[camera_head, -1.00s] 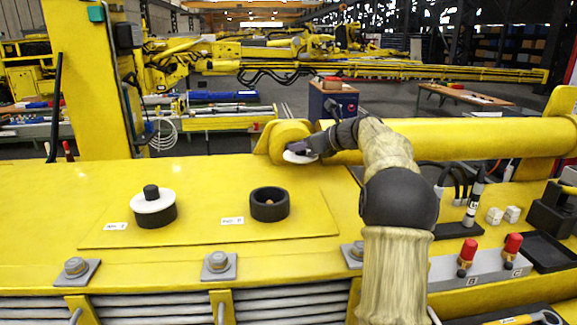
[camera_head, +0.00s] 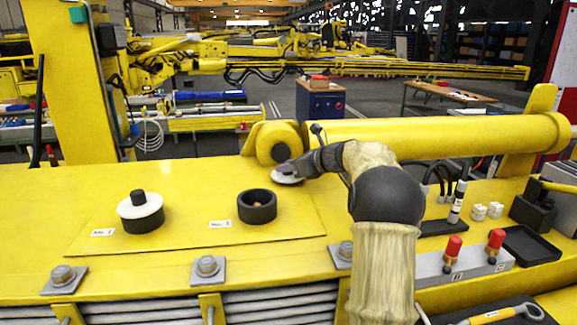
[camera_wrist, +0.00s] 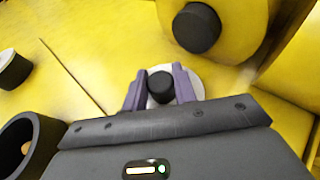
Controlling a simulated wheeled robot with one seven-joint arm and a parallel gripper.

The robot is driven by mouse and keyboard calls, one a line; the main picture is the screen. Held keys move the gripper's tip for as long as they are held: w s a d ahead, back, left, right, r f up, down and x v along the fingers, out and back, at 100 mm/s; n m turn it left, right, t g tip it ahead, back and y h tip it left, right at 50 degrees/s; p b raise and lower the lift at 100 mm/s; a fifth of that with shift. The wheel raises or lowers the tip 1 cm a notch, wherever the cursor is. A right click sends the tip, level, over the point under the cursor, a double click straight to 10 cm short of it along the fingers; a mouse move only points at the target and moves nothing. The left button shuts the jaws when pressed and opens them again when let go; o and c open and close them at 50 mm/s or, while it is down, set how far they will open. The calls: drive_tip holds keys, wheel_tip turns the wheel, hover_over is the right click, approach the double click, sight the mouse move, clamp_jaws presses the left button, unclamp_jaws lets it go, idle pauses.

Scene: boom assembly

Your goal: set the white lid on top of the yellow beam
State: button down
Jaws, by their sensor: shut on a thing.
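My gripper (camera_head: 290,168) is shut on the black knob of a white lid (camera_head: 286,179). In the wrist view the purple fingers (camera_wrist: 161,88) flank the black knob, and the lid's white rim (camera_wrist: 195,85) shows behind them. The lid is level or nearly so, over the yellow beam (camera_head: 330,210), right of and behind the black open cup (camera_head: 257,207). I cannot tell whether it touches the beam. A second white lid with a black knob (camera_head: 140,206) sits on another black cup at the left.
A yellow cylinder (camera_head: 430,135) and its rounded bracket (camera_head: 272,143) stand close behind the lid. Bolted plates (camera_head: 208,270) line the beam's front edge. Red-capped fittings (camera_head: 452,252) and a black tray (camera_head: 528,245) lie to the right. The beam's left part is clear.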

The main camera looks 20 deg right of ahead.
drive_tip(key=c, duration=1.1)
unclamp_jaws()
drive_tip(key=shift+f, duration=0.1)
drive_tip(key=b+v, duration=0.4)
drive_tip(key=v, duration=0.7)
drive_tip(key=shift+s+d+r, duration=0.2)
drive_tip(key=shift+s+r, duration=0.05)
drive_tip(key=shift+s, duration=0.15)
